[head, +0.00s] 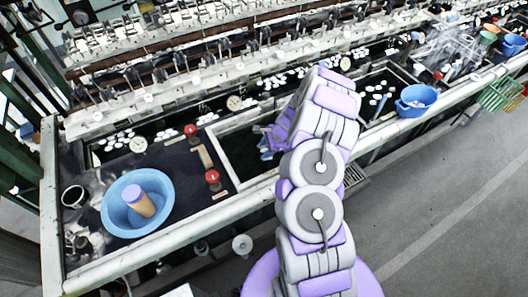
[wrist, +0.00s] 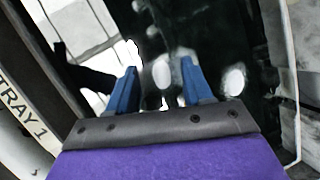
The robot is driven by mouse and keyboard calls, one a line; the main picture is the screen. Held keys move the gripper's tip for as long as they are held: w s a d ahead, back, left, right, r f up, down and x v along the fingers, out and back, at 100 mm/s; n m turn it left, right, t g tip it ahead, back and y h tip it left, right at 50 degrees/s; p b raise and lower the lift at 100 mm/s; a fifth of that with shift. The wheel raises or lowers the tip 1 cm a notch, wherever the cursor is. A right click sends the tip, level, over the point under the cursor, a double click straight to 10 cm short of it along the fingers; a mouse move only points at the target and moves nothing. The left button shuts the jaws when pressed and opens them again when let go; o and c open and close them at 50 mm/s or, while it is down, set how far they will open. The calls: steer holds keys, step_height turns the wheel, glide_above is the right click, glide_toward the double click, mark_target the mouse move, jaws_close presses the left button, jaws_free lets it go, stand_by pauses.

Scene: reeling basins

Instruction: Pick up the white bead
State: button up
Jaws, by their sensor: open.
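In the wrist view, several white oval pieces lie in or on a dark, glossy basin. One white bead-like piece (wrist: 162,72) shows between my two blue fingertips, and another white piece (wrist: 234,80) lies to the right of the right finger. I cannot tell which one is the white bead of the task. My gripper (wrist: 158,66) is open, with nothing held between its fingers. I cannot tell how high it is above the pieces. In the head view my gripper (head: 268,143) reaches over the basin, partly behind my arm, and the pieces beneath it are hidden.
A pale rim marked "TRAY 1" (wrist: 22,112) runs along the left in the wrist view. In the head view, a blue bowl (head: 117,219) with a tan cylinder (head: 139,199) stands at left. Red-topped knobs (head: 212,177) stand near the basin. A blue bucket (head: 416,101) is at right.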

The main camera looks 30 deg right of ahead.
steer(key=shift+a+r, duration=0.1)
steer(key=shift+d, duration=0.75)
steer(key=c, duration=0.5)
steer(key=shift+c, duration=1.2)
steer(key=shift+a, duration=0.6)
step_height(320, 180, up, 10)
steer(key=p, duration=0.2)
